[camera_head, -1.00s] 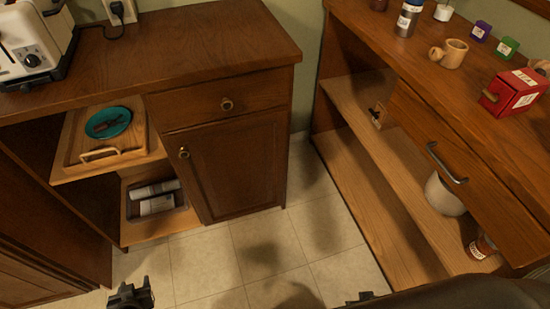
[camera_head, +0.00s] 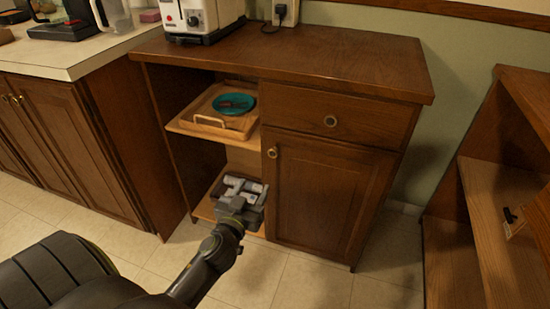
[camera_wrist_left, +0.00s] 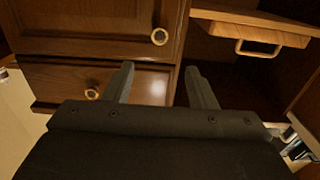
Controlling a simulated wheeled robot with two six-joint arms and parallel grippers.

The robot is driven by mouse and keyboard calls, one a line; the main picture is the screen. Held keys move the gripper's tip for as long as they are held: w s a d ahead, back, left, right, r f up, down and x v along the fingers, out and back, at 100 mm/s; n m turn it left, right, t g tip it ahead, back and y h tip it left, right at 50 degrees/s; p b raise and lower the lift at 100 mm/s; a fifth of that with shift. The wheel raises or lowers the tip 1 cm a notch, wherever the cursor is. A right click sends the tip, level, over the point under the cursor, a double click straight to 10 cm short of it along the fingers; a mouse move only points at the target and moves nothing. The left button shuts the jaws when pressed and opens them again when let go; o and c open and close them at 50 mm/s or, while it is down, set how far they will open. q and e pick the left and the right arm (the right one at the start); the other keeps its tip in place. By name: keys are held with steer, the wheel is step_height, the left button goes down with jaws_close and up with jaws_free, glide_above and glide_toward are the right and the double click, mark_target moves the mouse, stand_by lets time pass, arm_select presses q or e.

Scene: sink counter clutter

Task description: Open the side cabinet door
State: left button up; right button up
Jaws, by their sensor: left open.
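The side cabinet door (camera_head: 328,195) is a dark brown wood panel, shut, below a drawer (camera_head: 335,121). Its round brass knob (camera_head: 272,152) is near the upper left corner. My left gripper (camera_head: 243,183) is open and empty, left of and below the knob, in front of the lower open shelf. In the left wrist view, which looks turned over, the door knob (camera_wrist_left: 159,36) lies beyond the two spread fingers (camera_wrist_left: 160,72), apart from them. The drawer knob (camera_wrist_left: 91,94) shows at the left. My right gripper is out of view.
A wooden tray (camera_head: 190,118) with a teal plate (camera_head: 234,104) juts from the upper shelf beside the door. A toaster (camera_head: 200,15) stands on top. Another wooden unit (camera_head: 480,230) is at the right. Floor tiles (camera_head: 310,284) before the door are clear.

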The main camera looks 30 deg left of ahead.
mark_target(272, 154)
arm_select(q)
steer(key=x, duration=1.4)
steer(key=shift+w, duration=0.2)
steer(key=shift+d, duration=0.1)
jaws_close()
